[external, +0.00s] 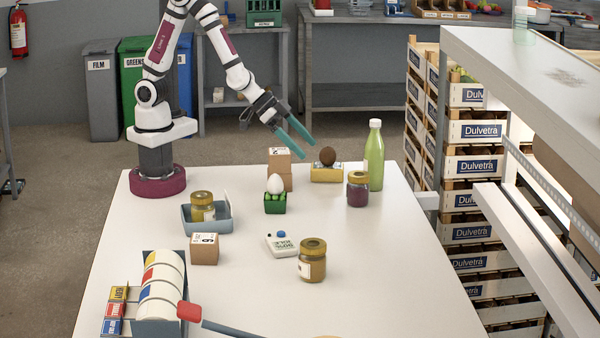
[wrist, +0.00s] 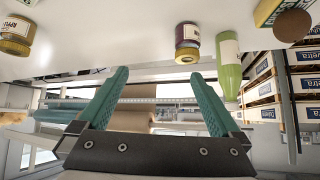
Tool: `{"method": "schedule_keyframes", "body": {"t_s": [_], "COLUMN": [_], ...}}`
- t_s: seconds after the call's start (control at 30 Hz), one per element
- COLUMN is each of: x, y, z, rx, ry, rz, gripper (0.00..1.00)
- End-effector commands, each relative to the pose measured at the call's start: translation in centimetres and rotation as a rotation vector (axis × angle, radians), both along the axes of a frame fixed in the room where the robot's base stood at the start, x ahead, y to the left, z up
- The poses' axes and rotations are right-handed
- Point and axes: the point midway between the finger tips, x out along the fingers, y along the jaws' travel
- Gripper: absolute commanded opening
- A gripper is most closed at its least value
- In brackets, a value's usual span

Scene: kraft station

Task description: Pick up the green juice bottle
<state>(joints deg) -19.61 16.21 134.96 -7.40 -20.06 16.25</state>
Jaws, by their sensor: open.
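The green juice bottle (external: 374,158) stands upright at the table's far right, with a white cap and a pale green body. In the wrist view the bottle (wrist: 229,68) appears upside down, to the right of and beyond the right finger. My gripper (external: 297,138) is open and empty, with teal fingers, held above the table to the left of the bottle and apart from it. In the wrist view both fingers of my gripper (wrist: 160,95) are spread with nothing between them.
A purple jar (external: 357,190) stands close beside the bottle at its left. A yellow holder (external: 327,174) with a brown egg, cardboard boxes (external: 280,170) and a green holder (external: 275,204) with a white egg stand nearby. A honey-coloured jar (external: 312,262) is nearer the front. Crates (external: 472,165) stand beyond the table's right edge.

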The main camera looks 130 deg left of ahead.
Motion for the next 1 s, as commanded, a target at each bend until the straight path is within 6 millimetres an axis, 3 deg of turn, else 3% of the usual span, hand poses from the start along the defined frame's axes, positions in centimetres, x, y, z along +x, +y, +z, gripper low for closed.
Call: {"method": "schedule_keyframes", "body": {"t_s": [0.03, 0.1, 0.23, 0.37, 0.73, 1.0], "x": [0.6, 0.8, -0.4, -0.4, 4.1, 6.4], "y": [3.4, 8.0, 12.9, 14.7, 19.9, 22.4], "z": [-1.3, -2.2, -2.9, -3.3, -6.1, -7.5], "rx": [0.027, 0.087, 0.171, 0.199, 0.197, 0.197], "ry": [-0.068, -0.175, -0.291, -0.327, -0.329, -0.328], "rz": [0.107, 0.246, 0.407, 0.451, 0.451, 0.449], "gripper": [1.00, 1.00, 1.00, 1.00, 1.00, 1.00]}}
